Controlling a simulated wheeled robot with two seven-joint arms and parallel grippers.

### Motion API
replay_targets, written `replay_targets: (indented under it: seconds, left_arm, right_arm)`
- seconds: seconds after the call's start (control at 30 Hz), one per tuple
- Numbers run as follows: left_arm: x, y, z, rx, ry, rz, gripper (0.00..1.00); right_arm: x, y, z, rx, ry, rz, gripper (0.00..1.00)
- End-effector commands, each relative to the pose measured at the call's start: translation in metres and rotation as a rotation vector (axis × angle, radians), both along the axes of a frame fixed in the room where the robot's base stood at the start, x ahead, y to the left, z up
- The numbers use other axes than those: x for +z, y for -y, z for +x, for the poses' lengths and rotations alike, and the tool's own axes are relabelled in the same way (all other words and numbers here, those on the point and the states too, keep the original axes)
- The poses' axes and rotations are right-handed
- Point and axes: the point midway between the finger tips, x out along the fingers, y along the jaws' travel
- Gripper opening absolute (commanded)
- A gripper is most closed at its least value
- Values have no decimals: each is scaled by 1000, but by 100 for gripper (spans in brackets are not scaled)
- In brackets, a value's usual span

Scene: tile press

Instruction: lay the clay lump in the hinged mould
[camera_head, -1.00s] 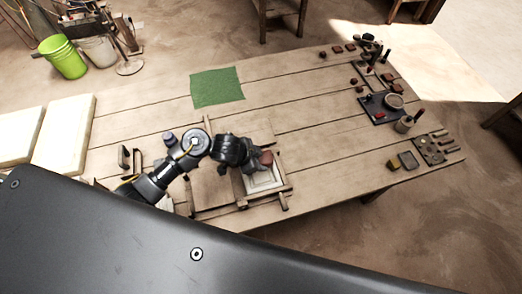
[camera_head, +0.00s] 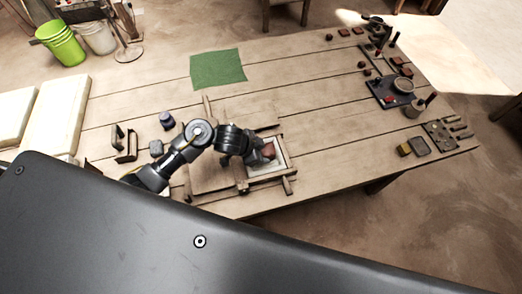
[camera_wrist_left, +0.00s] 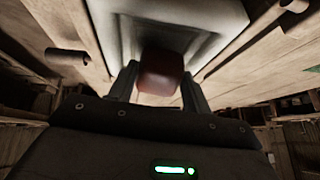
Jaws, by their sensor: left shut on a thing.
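The clay lump (camera_head: 268,150) is reddish brown. My left gripper (camera_head: 259,157) is shut on it, at the hinged mould's pale cavity half. In the left wrist view the lump (camera_wrist_left: 160,73) sits between the two fingers of the left gripper (camera_wrist_left: 158,84), with the pale mould bed (camera_wrist_left: 215,22) right behind it. I cannot tell whether the lump touches the bed. The hinged mould (camera_head: 284,161) lies on the table, its pale bed in a wooden frame. A wooden board part (camera_head: 208,178) lies to its left, partly hidden by my arm. My right gripper is not in view.
A green cloth (camera_head: 217,69) lies behind the mould on the plank table (camera_head: 310,90). Small upright pieces (camera_head: 125,143) and a dark jar (camera_head: 167,120) stand left of my arm. Tools and a dark tray (camera_head: 384,94) are at the right end. The table's middle right is clear.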

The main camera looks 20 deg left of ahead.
Motion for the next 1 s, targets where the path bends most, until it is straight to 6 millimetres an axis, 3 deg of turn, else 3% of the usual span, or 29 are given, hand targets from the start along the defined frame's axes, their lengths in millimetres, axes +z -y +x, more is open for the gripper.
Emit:
replay_targets:
  seconds: [0.33, 0.37, 0.57, 0.83, 1.0]
  left_arm:
    - [-4, 0, 0, -1, 1, 0, 18]
    - [-4, 0, 0, -1, 1, 0, 50]
    - [-4, 0, 0, -1, 1, 0, 74]
    - [-2, -1, -2, -2, -1, 1, 74]
    - [20, -9, -9, -3, 2, 2, 74]
  right_arm:
    - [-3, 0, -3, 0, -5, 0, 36]
    - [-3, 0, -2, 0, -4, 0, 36]
    - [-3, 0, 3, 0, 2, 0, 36]
    - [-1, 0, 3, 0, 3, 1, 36]
    - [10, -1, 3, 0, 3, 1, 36]
